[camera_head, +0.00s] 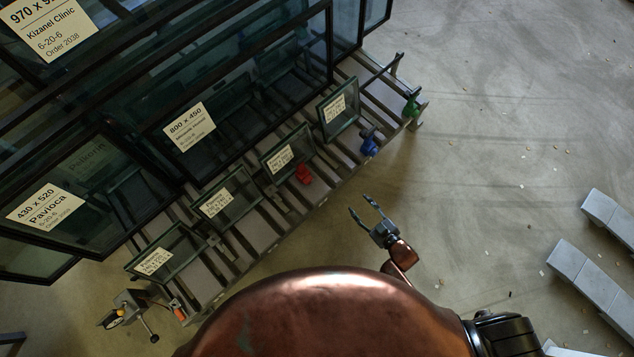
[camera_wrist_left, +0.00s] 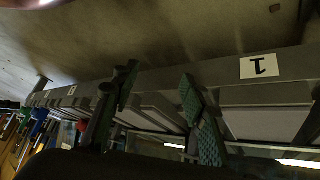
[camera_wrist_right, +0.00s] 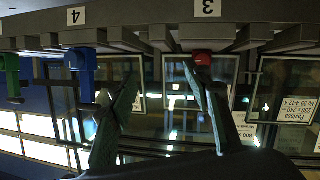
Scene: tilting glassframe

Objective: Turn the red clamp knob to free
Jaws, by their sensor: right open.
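The red clamp knob (camera_head: 303,174) sits on the front edge of the slatted rack, by a small glass pane. In the right wrist view the red knob (camera_wrist_right: 202,58) is below the label "3", just right of a fingertip. My right gripper (camera_head: 360,204) is open and empty, in front of the rack and apart from the red knob in the head view. In the right wrist view its fingers (camera_wrist_right: 158,70) are spread. My left gripper (camera_wrist_left: 158,75) is open with nothing between its fingers, near the rack edge by label "1". It is not visible in the head view.
A blue knob (camera_head: 368,145) and a green knob (camera_head: 411,104) sit farther along the rack edge (camera_head: 262,222). Several labelled glass panes (camera_head: 338,115) stand tilted on the rack. Grey blocks (camera_head: 587,285) lie at right. The floor (camera_head: 490,150) between is mostly clear.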

